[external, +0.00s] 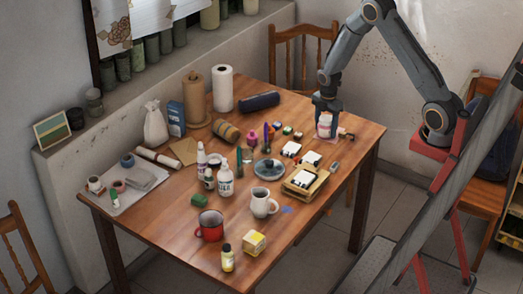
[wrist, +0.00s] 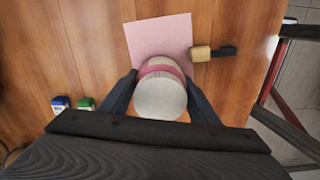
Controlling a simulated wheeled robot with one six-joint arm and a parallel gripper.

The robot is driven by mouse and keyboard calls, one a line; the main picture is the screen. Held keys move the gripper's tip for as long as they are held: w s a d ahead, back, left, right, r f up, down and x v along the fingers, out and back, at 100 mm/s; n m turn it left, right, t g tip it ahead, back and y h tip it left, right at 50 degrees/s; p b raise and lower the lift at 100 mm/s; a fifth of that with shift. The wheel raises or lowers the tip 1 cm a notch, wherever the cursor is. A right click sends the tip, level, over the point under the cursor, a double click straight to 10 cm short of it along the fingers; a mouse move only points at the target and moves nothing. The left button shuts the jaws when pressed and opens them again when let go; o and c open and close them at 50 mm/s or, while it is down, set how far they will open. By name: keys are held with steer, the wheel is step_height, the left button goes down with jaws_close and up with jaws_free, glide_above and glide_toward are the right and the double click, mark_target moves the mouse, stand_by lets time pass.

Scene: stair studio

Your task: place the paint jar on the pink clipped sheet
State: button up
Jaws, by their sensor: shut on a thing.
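The paint jar (wrist: 160,98) has a pale whitish lid and a pink band. My gripper (wrist: 160,95) is shut on the jar, with a dark finger on each side of it. In the external view the jar (external: 325,127) is upright under my gripper (external: 325,112), near the far right part of the table. The pink sheet (wrist: 160,38) lies on the wood beyond the jar in the wrist view. The jar covers the sheet's near edge there. I cannot tell whether the jar touches the sheet or is above it.
A wooden block with a black part (wrist: 213,53) lies at the sheet's right edge. Small blue (wrist: 60,104) and green (wrist: 85,104) paint pots stand to the left of the jar. A wooden tray (external: 305,183) and a white pitcher (external: 262,203) stand nearer the front.

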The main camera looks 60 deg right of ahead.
steer(key=shift+f, duration=0.15)
steer(key=shift+f, duration=0.1)
steer(key=o, duration=1.3)
